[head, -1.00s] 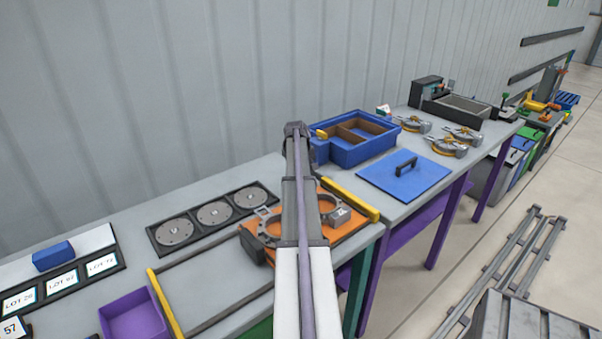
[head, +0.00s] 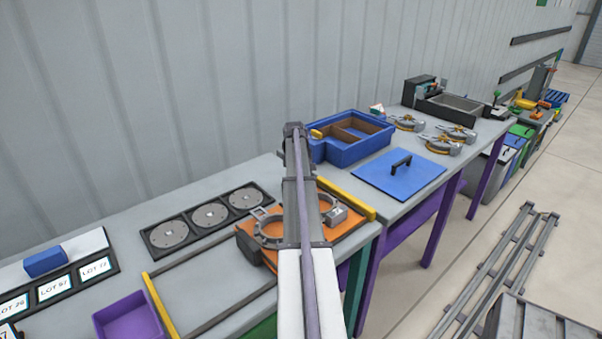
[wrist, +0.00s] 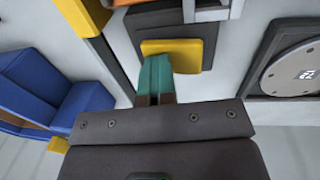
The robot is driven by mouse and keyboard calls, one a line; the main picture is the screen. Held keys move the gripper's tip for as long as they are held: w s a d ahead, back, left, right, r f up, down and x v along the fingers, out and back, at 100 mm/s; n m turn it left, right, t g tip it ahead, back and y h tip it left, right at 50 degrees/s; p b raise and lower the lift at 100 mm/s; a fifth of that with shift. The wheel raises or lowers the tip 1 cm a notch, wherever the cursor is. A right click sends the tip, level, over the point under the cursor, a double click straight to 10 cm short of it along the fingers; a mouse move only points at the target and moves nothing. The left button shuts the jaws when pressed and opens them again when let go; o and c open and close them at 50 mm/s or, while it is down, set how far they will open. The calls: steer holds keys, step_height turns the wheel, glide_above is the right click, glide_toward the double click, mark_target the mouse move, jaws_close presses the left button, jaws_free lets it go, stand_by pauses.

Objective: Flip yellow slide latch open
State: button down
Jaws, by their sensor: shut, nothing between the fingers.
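A yellow block (wrist: 182,53), which looks like the slide latch, sits on a dark plate (wrist: 200,20) in the wrist view. My gripper (wrist: 155,58) has its teal fingers shut and empty. The fingertips overlap the block's left part in this view; I cannot tell whether they touch it. In the head view my arm hides the gripper and this block. A smaller yellow piece (head: 316,134) shows at the near left corner of the blue bin (head: 352,152).
An orange fixture (head: 350,233) with grey rings lies under my arm, beside a yellow bar (head: 345,198). A black tray with several grey discs (head: 210,216) lies left. A blue lid (head: 385,182) with a black handle lies right. A purple bin (head: 130,318) stands front left.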

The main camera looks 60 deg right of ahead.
steer(key=shift+s+a, duration=0.1)
steer(key=shift+a, duration=0.6)
steer(key=shift+w, duration=0.2)
step_height(320, 180, up, 14)
steer(key=a+p, duration=0.2)
steer(key=p, duration=1.2)
steer(key=shift+w+a, duration=0.15)
steer(key=shift+w, duration=0.05)
steer(key=shift+f, duration=0.1)
steer(key=shift+w+d+h, duration=0.1)
steer(key=shift+d+h, duration=0.4)
